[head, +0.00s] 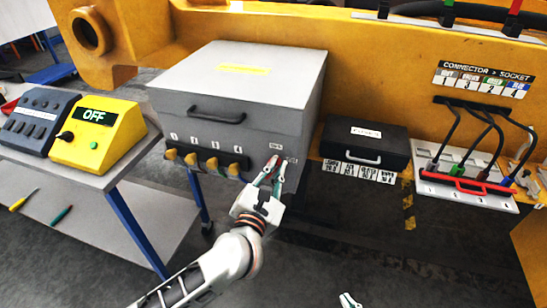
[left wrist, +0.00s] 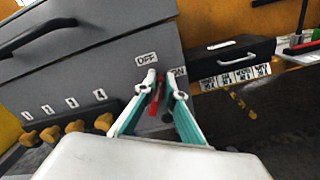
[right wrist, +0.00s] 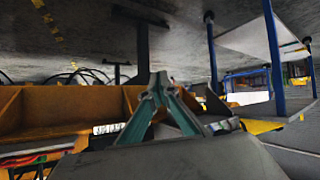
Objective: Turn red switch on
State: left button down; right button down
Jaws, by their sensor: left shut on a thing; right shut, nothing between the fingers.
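The red switch (left wrist: 154,101) is on the front of the grey box (head: 255,95), at its lower right. It sits between an OFF label (left wrist: 146,59) and an ON label (left wrist: 179,71). In the head view the red switch (head: 272,162) shows at the tips of my left gripper (head: 271,173). In the left wrist view my left gripper (left wrist: 160,82) has its fingers on both sides of the switch and is shut on it. The switch's exact tilt is partly hidden by the fingers. My right gripper (right wrist: 160,80) is shut and empty, its tip low in the head view (head: 348,300).
Several brass-coloured knobs (head: 205,162) line the box front left of the switch. A black case (head: 362,142) stands to the right. A yellow box reading OFF (head: 97,135) sits on the left table. A cable panel (head: 465,190) is at the far right.

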pick_arm(q)
jog(key=shift+s+d+f+m+p, duration=0.15)
jog(key=shift+f+m, duration=0.35)
jog(key=shift+m, duration=1.55)
jog(key=shift+w+d+f+m+p, duration=0.15)
jog(key=shift+f+m, duration=0.4)
jog(key=shift+m, duration=1.45)
jog(key=shift+s+d+f+m, duration=0.2)
jog(key=shift+f+m, duration=0.3)
jog(key=shift+m, duration=1.55)
pick_arm(e)
jog(key=shift+s+d+f+g+h, duration=0.3)
jog(key=shift+s+d+f, duration=0.35)
jog(key=shift+d+f, duration=0.3)
pick_arm(q)
jog(key=shift+w, duration=0.1)
pick_arm(e)
jog(key=shift+d, duration=0.1)
jog(key=shift+r, duration=0.1)
pick_arm(q)
jog(key=c, duration=2.1)
grip_release()
jog(key=shift+c, duration=0.2)
jog(key=shift+a+r, duration=0.1)
jog(key=shift+r, duration=0.05)
pick_arm(e)
jog(key=shift+a, duration=0.3)
